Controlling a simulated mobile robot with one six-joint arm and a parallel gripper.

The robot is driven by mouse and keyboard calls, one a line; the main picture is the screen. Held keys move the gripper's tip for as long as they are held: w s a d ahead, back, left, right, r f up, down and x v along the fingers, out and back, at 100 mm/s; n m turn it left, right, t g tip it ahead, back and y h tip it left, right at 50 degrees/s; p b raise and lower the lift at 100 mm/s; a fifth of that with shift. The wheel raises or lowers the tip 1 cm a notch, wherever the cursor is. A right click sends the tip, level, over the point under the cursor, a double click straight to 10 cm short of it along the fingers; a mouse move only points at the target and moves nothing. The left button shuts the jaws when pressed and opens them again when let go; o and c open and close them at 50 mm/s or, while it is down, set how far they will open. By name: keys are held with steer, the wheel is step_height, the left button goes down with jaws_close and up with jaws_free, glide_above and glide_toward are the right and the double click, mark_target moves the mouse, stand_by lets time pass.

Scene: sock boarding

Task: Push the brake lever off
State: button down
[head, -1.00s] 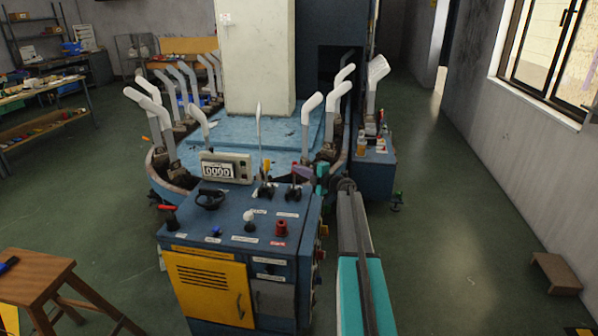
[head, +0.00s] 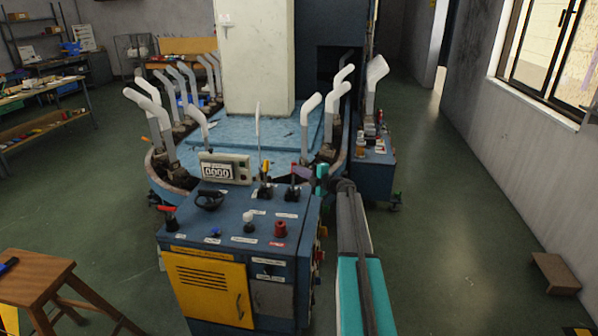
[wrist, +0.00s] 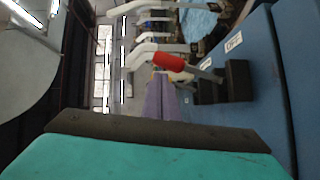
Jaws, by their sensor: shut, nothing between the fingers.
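A lever with a red grip (head: 294,169) stands roughly upright at the back right of the blue control cabinet's top. I take it to be the brake lever; its label is too small to read in the head view. My gripper (head: 304,172), with purple fingers, is shut and empty just to the right of the red grip. In the wrist view the red grip (wrist: 172,60) shows just beyond the purple fingertips (wrist: 165,96), on a dark base. I cannot tell whether the fingers touch it.
The blue cabinet (head: 190,232) also carries a yellow-topped lever (head: 265,168), a counter display (head: 222,168), a white knob (head: 249,217) and a red button (head: 280,228). A machine with several white upright forms stands behind. A wooden stool (head: 40,275) is at left.

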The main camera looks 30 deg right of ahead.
steer(key=a+r+b+v, duration=0.1)
steer(key=r+b+v, duration=0.1)
steer(key=v, duration=1)
steer(key=shift+a, duration=0.4)
